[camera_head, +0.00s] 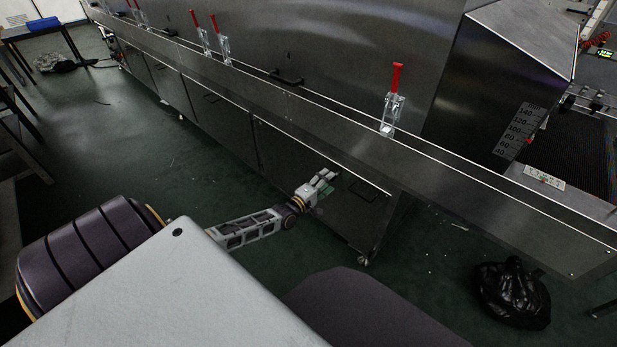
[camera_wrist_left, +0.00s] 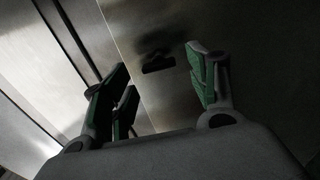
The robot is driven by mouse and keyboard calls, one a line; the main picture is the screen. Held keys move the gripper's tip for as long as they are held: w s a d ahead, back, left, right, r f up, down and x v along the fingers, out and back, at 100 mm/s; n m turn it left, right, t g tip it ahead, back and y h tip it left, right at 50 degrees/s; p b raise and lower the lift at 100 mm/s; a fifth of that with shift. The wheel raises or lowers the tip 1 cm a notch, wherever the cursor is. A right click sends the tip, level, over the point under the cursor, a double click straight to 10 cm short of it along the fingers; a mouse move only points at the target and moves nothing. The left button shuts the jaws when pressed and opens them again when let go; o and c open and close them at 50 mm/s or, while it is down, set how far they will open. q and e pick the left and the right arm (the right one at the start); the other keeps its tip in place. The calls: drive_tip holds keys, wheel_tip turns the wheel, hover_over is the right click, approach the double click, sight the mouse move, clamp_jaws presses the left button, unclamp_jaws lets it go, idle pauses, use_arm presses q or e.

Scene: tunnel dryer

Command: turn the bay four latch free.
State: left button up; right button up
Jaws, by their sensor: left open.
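My left gripper (camera_head: 326,179) is in front of the lower metal cabinet door near the right end of the dryer, left of a dark bar handle (camera_head: 366,190). In the left wrist view its green-padded fingers (camera_wrist_left: 162,72) are spread wide with nothing between the pads. A small dark latch or handle (camera_wrist_left: 158,65) shows on the panel beyond them, apart from the fingers, with a dark shadow above it. No label is readable, so I cannot tell whether this is the bay four latch. My right gripper is not in view.
Red-handled clamps stand along the ledge, the nearest (camera_head: 394,98) above the right door. A long metal ledge (camera_head: 470,180) overhangs the doors. A black bag (camera_head: 512,292) lies on the floor at right. The green floor (camera_head: 140,135) along the cabinets is mostly clear.

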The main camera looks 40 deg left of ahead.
use_arm(q)
drive_tip(key=s, duration=1)
drive_tip(key=shift+s+a, duration=0.15)
drive_tip(key=shift+a, duration=0.3)
idle(0.5)
idle(0.3)
